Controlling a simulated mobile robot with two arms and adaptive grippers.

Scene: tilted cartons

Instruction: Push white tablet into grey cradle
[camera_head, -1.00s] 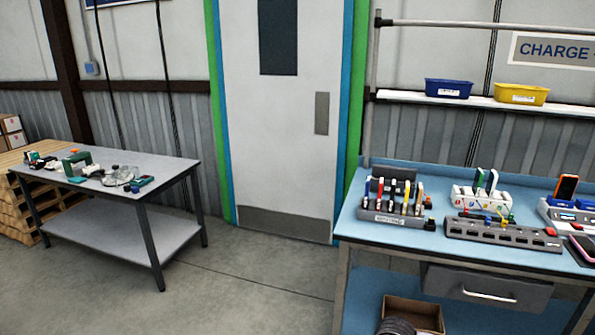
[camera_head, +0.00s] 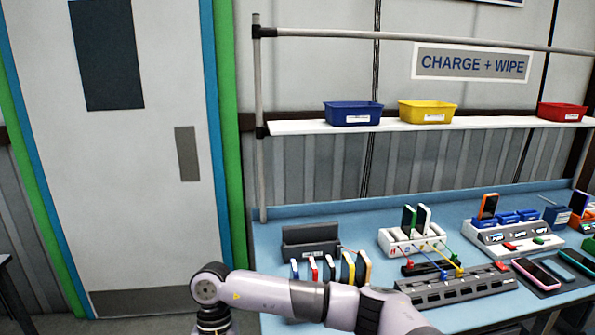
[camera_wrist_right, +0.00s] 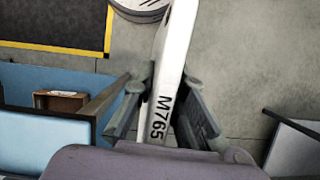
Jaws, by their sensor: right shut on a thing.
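In the right wrist view, my right gripper (camera_wrist_right: 162,108) is shut on the white tablet (camera_wrist_right: 172,62), seen nearly edge-on with "M765" on it. The tablet stands up between the two dark fingers and its far end leaves the top of the picture. The head view shows neither gripper nor this tablet. On the blue bench, a dark grey upright holder (camera_head: 310,239) stands behind several thin devices in slots. A long grey slotted rail (camera_head: 455,287) lies to its right. I cannot tell which of them is the grey cradle. My arm hides part of the bench front.
A white stand (camera_head: 400,243) holds upright devices, and a white charger (camera_head: 487,240) holds an orange phone (camera_head: 488,206). Phones lie at the bench's (camera_head: 280,215) right front. A shelf (camera_head: 300,127) with blue, yellow and red bins hangs above. A door (camera_head: 110,170) is at left.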

